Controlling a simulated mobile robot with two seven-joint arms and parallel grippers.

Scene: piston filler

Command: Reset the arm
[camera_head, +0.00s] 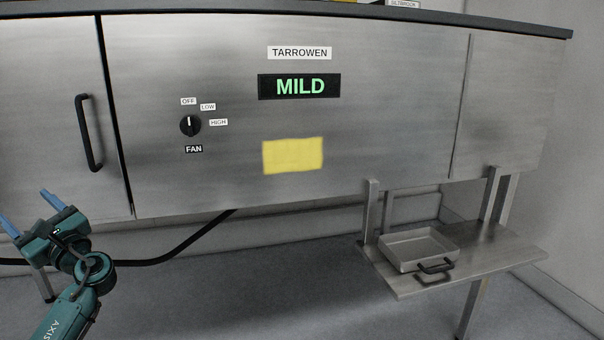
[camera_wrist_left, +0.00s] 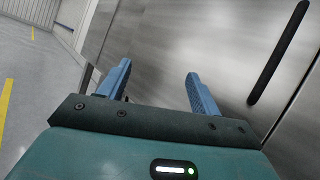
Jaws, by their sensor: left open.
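My left arm comes in from the lower left of the head view. Its gripper (camera_head: 29,213) is open and empty, with its two blue fingers apart. It is below and left of the black door handle (camera_head: 89,132) on the steel cabinet (camera_head: 400,100). In the left wrist view the open fingers (camera_wrist_left: 158,85) have nothing between them, and the handle (camera_wrist_left: 279,52) shows at the upper right, apart from the fingers. My right gripper is in neither view.
A fan knob (camera_head: 190,125) points up towards OFF. A display (camera_head: 299,86) reads MILD, above a yellow note (camera_head: 293,155). A metal tray (camera_head: 406,264) with a black handle sits on a low shelf (camera_head: 508,253) at the right. A black cable (camera_head: 185,246) hangs under the cabinet.

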